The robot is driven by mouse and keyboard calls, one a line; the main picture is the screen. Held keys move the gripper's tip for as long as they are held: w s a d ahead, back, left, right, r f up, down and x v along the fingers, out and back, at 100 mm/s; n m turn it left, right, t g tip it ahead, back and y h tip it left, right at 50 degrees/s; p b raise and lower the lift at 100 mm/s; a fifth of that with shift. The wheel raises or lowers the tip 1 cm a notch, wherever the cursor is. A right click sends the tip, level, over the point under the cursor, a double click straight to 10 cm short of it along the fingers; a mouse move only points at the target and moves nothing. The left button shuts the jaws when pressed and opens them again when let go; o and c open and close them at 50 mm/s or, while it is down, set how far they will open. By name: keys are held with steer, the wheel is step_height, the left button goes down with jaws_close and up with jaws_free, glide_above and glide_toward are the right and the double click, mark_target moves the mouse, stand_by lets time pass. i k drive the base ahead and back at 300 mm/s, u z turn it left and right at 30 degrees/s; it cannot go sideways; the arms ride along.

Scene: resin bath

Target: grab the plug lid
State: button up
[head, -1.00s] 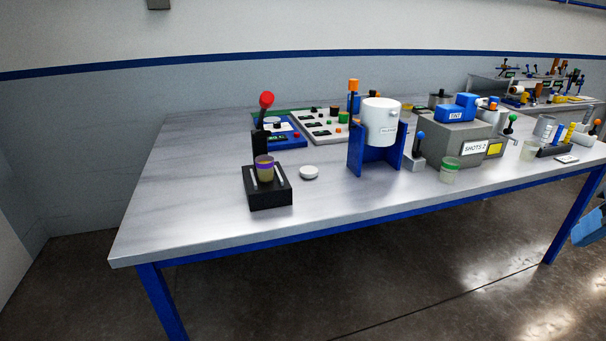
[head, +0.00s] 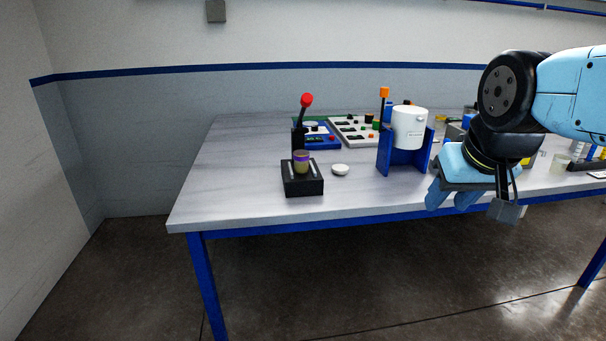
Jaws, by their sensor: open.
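A small white round piece (head: 340,169), which looks like the plug lid, lies on the metal table just right of a black block (head: 303,186). A small cup with a purple band (head: 301,160) stands on that block. My gripper (head: 452,198) is at the right, near the table's front edge, with its light blue fingers pointing down. It is open and appears empty, well to the right of the white piece. My arm hides part of the table's right side.
A white cylinder (head: 409,126) stands in a blue holder (head: 402,161) between the white piece and my gripper. A red-knobbed lever (head: 306,100) rises behind the black block. Control panels (head: 353,130) lie further back. The table's left part is clear.

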mark_target(338, 169)
steer(key=u, duration=0.75)
steer(key=i, duration=1.5)
